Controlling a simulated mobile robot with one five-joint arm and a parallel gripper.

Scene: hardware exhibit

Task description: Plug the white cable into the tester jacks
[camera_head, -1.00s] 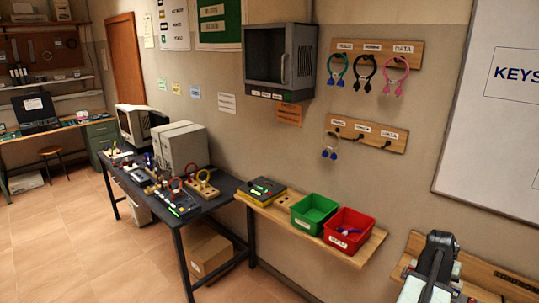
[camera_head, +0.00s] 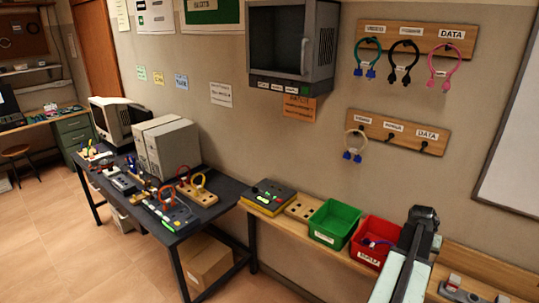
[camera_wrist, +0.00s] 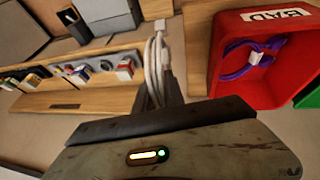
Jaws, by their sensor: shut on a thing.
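The white cable (camera_wrist: 152,72) is looped and held in my gripper (camera_wrist: 163,98), which is shut on it; a pale plug end shows beyond the jaws in the wrist view. In the head view my arm hides the gripper and the cable. A black and yellow tester box (camera_head: 268,196) with green lights sits on the wooden wall shelf, left of the bins. It stands well to the left of my arm. Its jacks are too small to make out. It does not clearly show in the wrist view.
A green bin (camera_head: 333,223) and a red bin (camera_head: 374,241) with a purple cable stand on the shelf (camera_head: 284,229). A wooden block with holes (camera_head: 303,207) lies beside the tester. A dark table (camera_head: 225,184) with devices stands left. Cables hang from wall racks (camera_head: 414,40).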

